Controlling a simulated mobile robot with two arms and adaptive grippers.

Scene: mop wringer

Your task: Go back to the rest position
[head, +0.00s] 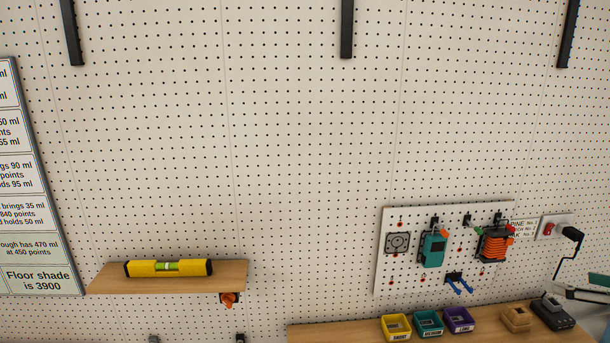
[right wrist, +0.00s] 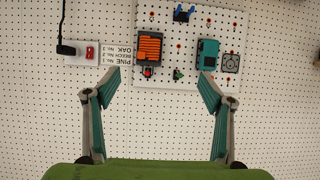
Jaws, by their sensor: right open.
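My right gripper (head: 588,288) comes in at the right edge of the head view, partly cut off, near the right end of the bench. In the right wrist view my right gripper (right wrist: 160,84) has its two teal-padded fingers spread wide, with nothing between them. It faces the white tool panel (right wrist: 187,80), which looks upside down there. No object touches the fingers. My left gripper is not in view.
The tool panel (head: 390,280) holds an orange device (head: 494,245) and a teal device (head: 433,250). Below, a wooden bench (head: 350,331) bears small yellow, teal and purple bins. A shelf (head: 225,275) with a yellow level (head: 168,268) is at left.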

